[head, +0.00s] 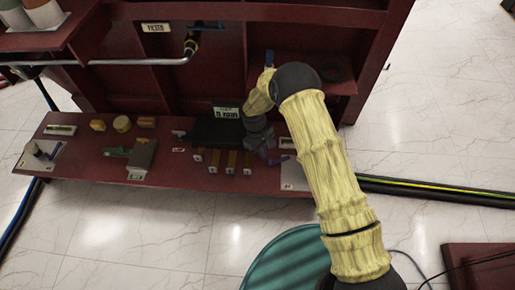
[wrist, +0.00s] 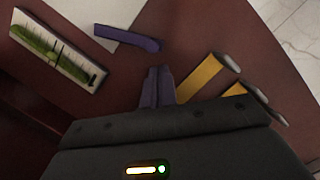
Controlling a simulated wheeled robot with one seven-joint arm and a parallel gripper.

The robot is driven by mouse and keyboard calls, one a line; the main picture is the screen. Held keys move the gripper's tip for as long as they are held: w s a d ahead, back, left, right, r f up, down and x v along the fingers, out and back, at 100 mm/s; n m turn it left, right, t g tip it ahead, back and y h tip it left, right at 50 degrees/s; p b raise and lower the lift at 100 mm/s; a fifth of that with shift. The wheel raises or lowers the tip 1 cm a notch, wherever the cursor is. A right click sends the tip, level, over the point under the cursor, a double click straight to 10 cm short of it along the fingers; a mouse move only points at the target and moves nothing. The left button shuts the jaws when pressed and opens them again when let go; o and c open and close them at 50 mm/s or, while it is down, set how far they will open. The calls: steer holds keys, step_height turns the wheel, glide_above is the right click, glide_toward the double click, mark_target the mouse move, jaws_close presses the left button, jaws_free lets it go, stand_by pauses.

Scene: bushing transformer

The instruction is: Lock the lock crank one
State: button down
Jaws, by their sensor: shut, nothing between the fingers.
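My gripper (wrist: 158,84) points down over the red shelf, with its two purple fingers together and nothing between them. In the head view my gripper (head: 264,153) is small and partly hidden by my wrist. A purple lever (wrist: 128,40) lies just beyond the fingertips, up and left in the wrist view, apart from them. It also shows in the head view (head: 279,160), right of the gripper. No readable label tells which part is lock crank one. Yellow bars with grey ends (wrist: 201,78) lie right of the fingers; they also show in the head view (head: 231,162).
A pale plate with a green gauge-like strip (wrist: 55,48) lies left in the wrist view. A black box (head: 215,132) stands left of my gripper in the head view. The red cabinet wall (head: 215,75) rises behind. Tiled floor lies in front of the shelf.

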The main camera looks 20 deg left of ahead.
steer(key=shift+s+d, duration=0.2)
steer(key=shift+d, duration=0.3)
